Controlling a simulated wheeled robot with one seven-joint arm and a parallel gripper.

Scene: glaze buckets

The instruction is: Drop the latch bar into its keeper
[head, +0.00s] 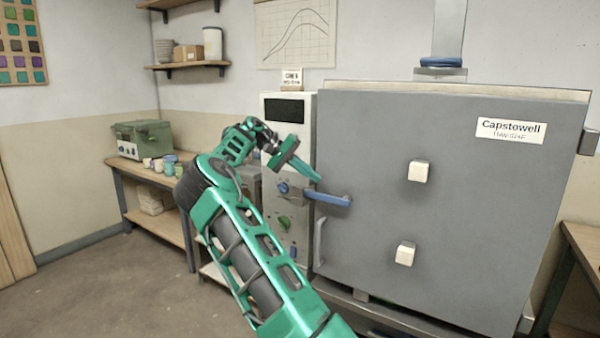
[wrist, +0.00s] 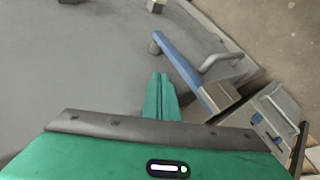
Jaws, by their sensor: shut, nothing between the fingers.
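The blue latch bar (head: 330,199) lies nearly level across the left edge of the grey kiln door (head: 370,250), its left end tilted slightly up. In the wrist view the bar (wrist: 180,62) runs from a round pivot-like end on the door to a squared block (wrist: 221,97) at the door edge, which looks like the keeper. I cannot tell whether the bar sits inside it. My gripper (head: 318,179) is shut and empty, just above the bar's left part in the head view. Its green fingers (wrist: 160,77) appear beside the bar, apart from it, in the wrist view.
A grey door handle (head: 320,241) stands below the bar. The control cabinet (head: 271,218), with knobs, is left of the door. Two pale blocks (head: 418,172) protrude from the door face. A workbench (head: 150,180) with pots and a green case stands farther left.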

